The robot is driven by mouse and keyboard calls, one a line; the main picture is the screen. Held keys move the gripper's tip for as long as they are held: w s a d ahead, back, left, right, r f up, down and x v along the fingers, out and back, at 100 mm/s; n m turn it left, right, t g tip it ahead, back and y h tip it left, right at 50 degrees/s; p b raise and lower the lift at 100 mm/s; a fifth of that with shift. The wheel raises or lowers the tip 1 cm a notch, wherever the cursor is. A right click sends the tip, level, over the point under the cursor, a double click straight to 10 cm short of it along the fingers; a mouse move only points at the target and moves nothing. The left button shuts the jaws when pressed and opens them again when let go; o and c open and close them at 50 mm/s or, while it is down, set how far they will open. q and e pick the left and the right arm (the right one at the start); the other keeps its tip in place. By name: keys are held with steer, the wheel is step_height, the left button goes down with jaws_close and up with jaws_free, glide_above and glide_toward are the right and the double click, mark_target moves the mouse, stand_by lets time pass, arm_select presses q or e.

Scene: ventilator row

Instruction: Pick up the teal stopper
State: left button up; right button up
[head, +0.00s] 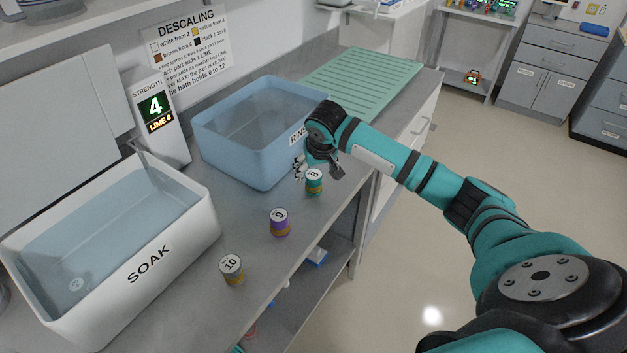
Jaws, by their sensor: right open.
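The teal stopper (314,183) stands upright on the grey counter with a white top marked 8. It is just in front of the blue RINSE basin. My right gripper (317,168) is open at the stopper, its fingers showing to the left and right of the stopper's top. I cannot tell whether they touch it. My left gripper is out of view.
The white SOAK basin (150,264), blue RINSE basin (222,147) and green drainer mat (364,80) line the counter. A strength display (158,118) stands between basins.

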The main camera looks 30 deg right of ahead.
mark_target(314, 175)
steer(key=shift+w+d+f+p, duration=0.1)
steer(key=shift+w+f+p, duration=0.1)
steer(key=shift+f+p, duration=0.3)
steer(key=x, duration=0.3)
steer(key=shift+w+f, duration=0.15)
steer(key=shift+f, duration=0.4)
steer(key=c, duration=1.3)
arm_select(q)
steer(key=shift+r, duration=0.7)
arm_select(e)
steer(key=shift+c, duration=0.4)
steer(key=shift+r, duration=0.15)
